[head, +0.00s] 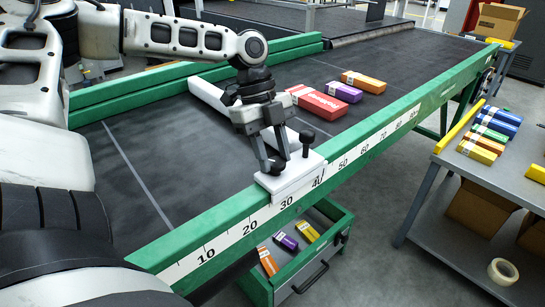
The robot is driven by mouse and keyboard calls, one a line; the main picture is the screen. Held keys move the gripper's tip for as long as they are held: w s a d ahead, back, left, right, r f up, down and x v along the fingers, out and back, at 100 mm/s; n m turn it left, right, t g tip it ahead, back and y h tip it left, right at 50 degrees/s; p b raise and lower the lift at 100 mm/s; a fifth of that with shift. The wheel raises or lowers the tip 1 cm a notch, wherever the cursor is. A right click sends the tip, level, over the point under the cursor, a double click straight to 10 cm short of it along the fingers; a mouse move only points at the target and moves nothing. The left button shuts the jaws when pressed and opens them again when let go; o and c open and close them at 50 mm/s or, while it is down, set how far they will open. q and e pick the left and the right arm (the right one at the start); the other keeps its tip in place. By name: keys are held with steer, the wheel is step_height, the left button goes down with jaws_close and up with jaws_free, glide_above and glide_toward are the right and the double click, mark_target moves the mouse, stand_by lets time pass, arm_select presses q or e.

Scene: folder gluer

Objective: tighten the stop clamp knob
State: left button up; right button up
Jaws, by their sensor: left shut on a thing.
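The stop clamp (292,182) is a white block on the green front rail, beside the scale between 30 and 40. A long white stop bar (208,92) runs from it back across the dark belt. My left gripper (277,166) points down over the block and is shut on a dark knob there, which the fingers mostly hide. A second black knob on a short stem (307,138) stands upright on the block, just right of the fingers and apart from them. My right gripper is not in view.
Red (318,102), purple (339,91) and orange (363,82) cartons lie on the belt beyond the clamp. An open drawer (315,268) with several cartons is below the rail. A grey side table (478,172) with stacked cartons stands at the right, with floor between.

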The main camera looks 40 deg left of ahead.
arm_select(q)
steer(key=shift+m, duration=0.6)
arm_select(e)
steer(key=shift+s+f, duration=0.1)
arm_select(q)
steer(key=shift+g, duration=0.3)
steer(key=o, duration=1)
steer(key=p+v, duration=0.1)
steer(key=v, duration=1.5)
steer(key=shift+d, duration=0.15)
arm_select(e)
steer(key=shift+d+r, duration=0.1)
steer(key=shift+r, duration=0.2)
